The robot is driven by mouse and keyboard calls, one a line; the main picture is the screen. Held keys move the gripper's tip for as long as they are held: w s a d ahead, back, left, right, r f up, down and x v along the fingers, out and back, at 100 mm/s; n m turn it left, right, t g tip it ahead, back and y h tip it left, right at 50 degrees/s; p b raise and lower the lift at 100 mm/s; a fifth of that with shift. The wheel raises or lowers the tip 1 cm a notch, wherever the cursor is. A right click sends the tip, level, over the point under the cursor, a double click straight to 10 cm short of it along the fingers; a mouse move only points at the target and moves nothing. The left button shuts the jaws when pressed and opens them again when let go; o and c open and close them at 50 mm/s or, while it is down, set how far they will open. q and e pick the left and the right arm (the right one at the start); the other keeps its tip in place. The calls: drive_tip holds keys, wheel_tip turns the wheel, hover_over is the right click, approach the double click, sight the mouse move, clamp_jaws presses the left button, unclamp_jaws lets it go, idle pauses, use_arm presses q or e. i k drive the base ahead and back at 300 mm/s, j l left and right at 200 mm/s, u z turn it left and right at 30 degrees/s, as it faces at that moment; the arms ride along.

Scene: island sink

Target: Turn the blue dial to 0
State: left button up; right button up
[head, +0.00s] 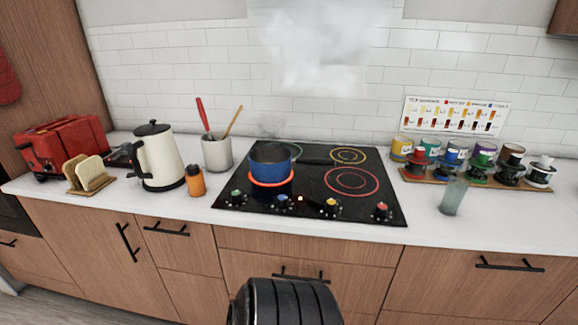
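The blue dial (283,201) sits on the front strip of the black cooktop (322,158), second from the left. A green dial (236,197) is to its left, and a yellow dial (331,206) and a red dial (382,211) are to its right. The blue dial's exact setting is too small to read. A small orange light glows just right of it. A blue pot (270,162) stands on the front-left burner, whose ring glows orange-red, with faint steam above. Neither gripper shows; a black rounded part of mine is at the bottom centre.
An orange bottle (195,181), a cream kettle (160,160) and a utensil holder (217,153) stand left of the cooktop. A glass (453,197) and a wooden rack (475,178) with coloured jars are to the right. The counter's front edge is mostly clear.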

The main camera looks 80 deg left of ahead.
sight(283, 200)
drive_tip(key=u, duration=2.25)
